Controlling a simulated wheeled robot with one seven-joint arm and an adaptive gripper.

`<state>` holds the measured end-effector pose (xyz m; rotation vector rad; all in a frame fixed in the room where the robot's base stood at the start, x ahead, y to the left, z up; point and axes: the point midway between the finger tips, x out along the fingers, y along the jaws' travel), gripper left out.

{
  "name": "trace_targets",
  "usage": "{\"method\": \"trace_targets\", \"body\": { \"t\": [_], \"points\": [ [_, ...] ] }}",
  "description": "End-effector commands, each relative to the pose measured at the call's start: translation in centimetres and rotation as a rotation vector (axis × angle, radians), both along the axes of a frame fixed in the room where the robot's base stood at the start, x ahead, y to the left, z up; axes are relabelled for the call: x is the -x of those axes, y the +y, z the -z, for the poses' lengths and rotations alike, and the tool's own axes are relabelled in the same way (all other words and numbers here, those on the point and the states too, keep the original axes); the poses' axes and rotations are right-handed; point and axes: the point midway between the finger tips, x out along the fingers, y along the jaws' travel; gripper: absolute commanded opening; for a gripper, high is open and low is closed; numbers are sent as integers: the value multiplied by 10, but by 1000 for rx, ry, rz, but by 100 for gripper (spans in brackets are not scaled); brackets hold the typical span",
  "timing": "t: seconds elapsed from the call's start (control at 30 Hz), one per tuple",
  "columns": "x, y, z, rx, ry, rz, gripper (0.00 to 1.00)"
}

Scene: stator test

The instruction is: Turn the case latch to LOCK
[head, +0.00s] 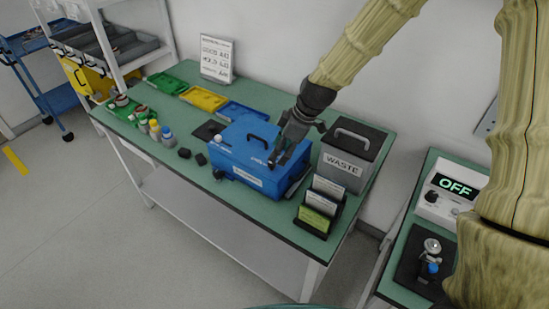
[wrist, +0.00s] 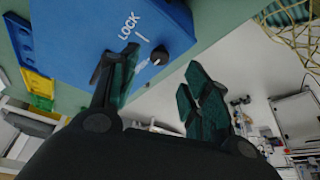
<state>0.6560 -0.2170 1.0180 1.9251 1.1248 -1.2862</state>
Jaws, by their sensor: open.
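The blue case (head: 243,158) stands on the green-topped table, with a black handle on its lid. In the wrist view the case (wrist: 95,40) fills the upper left. A black round latch knob (wrist: 158,56) sits near its edge, with white LOCK lettering (wrist: 129,25) and a white line beside it. Another white mark lies partly behind a finger. I cannot tell exactly which way the knob points. My gripper (wrist: 158,92) is open, its dark green finger pads apart, with the knob beyond and between the fingertips. In the head view my gripper (head: 281,150) is at the case's right end.
A grey WASTE bin (head: 344,161) stands just right of the case, close to my gripper. A card holder (head: 320,207) is in front of the bin. Coloured trays (head: 204,98) lie behind the case. Small bottles (head: 155,130) stand left.

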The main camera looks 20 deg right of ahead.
Motion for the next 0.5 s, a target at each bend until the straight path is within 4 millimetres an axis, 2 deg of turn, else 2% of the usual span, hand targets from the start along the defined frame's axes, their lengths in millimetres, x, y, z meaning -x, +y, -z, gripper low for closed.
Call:
{"method": "trace_targets", "body": {
  "t": [0.5],
  "points": [
    [-8, 14, 41, -1, 1, 3, 47]
  ]
}}
